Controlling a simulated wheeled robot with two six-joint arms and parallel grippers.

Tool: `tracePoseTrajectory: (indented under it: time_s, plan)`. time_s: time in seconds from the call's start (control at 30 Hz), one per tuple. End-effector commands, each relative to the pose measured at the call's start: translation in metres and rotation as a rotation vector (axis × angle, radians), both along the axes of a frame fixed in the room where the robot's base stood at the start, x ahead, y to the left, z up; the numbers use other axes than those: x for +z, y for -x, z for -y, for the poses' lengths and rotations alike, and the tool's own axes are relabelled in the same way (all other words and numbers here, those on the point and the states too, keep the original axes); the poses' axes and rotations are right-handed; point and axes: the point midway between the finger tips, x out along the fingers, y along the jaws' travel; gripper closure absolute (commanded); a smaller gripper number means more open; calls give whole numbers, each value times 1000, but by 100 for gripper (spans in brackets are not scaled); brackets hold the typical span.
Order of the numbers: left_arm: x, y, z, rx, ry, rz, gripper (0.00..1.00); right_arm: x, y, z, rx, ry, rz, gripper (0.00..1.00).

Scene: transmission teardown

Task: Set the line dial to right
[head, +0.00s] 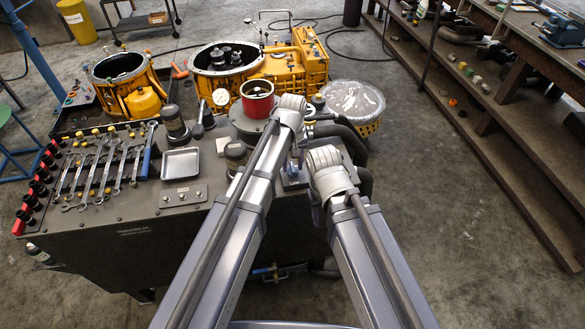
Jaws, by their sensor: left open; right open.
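I cannot tell for sure which part is the line dial or how it is set. A white-faced round gauge (220,97) stands further back, left of the red-rimmed canister (257,98). My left gripper (297,151) is open over the right part of the bench, mostly hidden behind its own wrist. My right gripper (316,196) is open, lower and nearer, at the bench's right edge, also largely hidden. Neither visibly holds anything.
Wrenches (103,168) lie on the bench's left, beside a metal tray (180,163). Dark hoses (350,140) run along its right edge. Yellow transmission housings (270,65) and a mesh-topped basket (352,101) stand behind. Open floor (430,210) lies to the right, before wooden shelving.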

Motion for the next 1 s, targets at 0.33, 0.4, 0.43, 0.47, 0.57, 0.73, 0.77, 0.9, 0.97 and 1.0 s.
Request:
tracePoseTrajectory:
  time_s: [0.33, 0.4, 0.43, 0.47, 0.57, 0.73, 0.77, 0.9, 0.97, 1.0]
  plan:
    - [1, 0, 0, 0, 0, 0, 70, 1, 0, 0, 0, 0, 0, 50]
    - [1, 0, 0, 0, 0, 0, 77, 1, 0, 0, 0, 0, 0, 50]
    - [1, 0, 0, 0, 0, 0, 81, 1, 0, 0, 0, 0, 0, 50]
    - [1, 0, 0, 0, 0, 0, 84, 1, 0, 0, 0, 0, 0, 50]
    - [1, 0, 0, 0, 0, 0, 95, 1, 0, 0, 0, 0, 0, 50]
    - [1, 0, 0, 0, 0, 0, 100, 1, 0, 0, 0, 0, 0, 50]
    - [1, 0, 0, 0, 0, 0, 100, 1, 0, 0, 0, 0, 0, 50]
    - [1, 0, 0, 0, 0, 0, 100, 1, 0, 0, 0, 0, 0, 50]
    - [1, 0, 0, 0, 0, 0, 100, 1, 0, 0, 0, 0, 0, 50]
    - [1, 0, 0, 0, 0, 0, 100, 1, 0, 0, 0, 0, 0, 50]
